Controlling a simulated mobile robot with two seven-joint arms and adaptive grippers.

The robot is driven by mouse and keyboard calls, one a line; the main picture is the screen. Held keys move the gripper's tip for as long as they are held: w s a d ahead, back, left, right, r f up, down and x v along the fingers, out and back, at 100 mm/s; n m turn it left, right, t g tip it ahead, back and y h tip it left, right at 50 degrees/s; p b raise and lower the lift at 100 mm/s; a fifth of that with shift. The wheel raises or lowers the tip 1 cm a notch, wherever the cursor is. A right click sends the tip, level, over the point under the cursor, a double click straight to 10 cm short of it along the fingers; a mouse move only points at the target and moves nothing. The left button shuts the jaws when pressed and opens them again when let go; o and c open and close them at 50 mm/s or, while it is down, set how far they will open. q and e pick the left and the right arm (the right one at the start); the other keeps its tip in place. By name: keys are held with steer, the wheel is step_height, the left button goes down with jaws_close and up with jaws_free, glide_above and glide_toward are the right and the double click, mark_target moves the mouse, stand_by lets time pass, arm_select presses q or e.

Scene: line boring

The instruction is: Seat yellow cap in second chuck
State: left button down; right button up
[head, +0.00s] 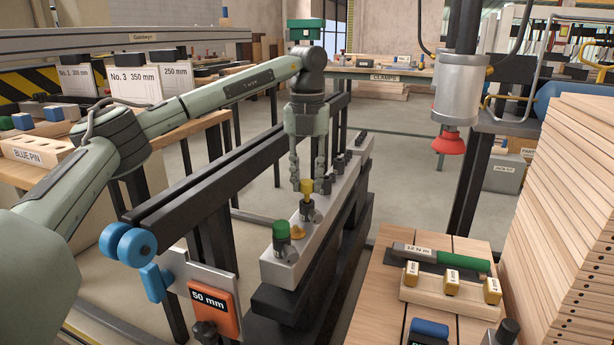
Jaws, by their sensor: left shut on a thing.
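My left gripper (308,184) reaches down from above the grey rail and is shut on the yellow cap (307,187). The cap is upright, right over the second dark chuck (308,213) from the near end. I cannot tell whether the cap is seated in the chuck or just above it. A green cap (282,229) stands on the nearest chuck (282,246). More dark chucks (340,162) stand farther back along the rail (277,272), without visible caps. My right gripper is not in view.
A dark beam with blue rollers (137,247) runs left of the rail. A red suction cup (448,143) hangs at the right. Stacked boards (565,200) stand at the far right.

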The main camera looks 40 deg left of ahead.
arm_select(q)
steer(key=shift+f+b, duration=0.45)
steer(key=shift+f, duration=0.9)
steer(key=c, duration=1.2)
jaws_free()
steer(key=shift+o, duration=0.2)
step_height(320, 180, up, 3)
steer(key=p, duration=0.2)
steer(key=shift+r+p, duration=0.1)
steer(key=shift+p, duration=0.3)
step_height(320, 180, up, 2)
steer(key=shift+p, duration=0.55)
steer(key=shift+r, duration=1.4)
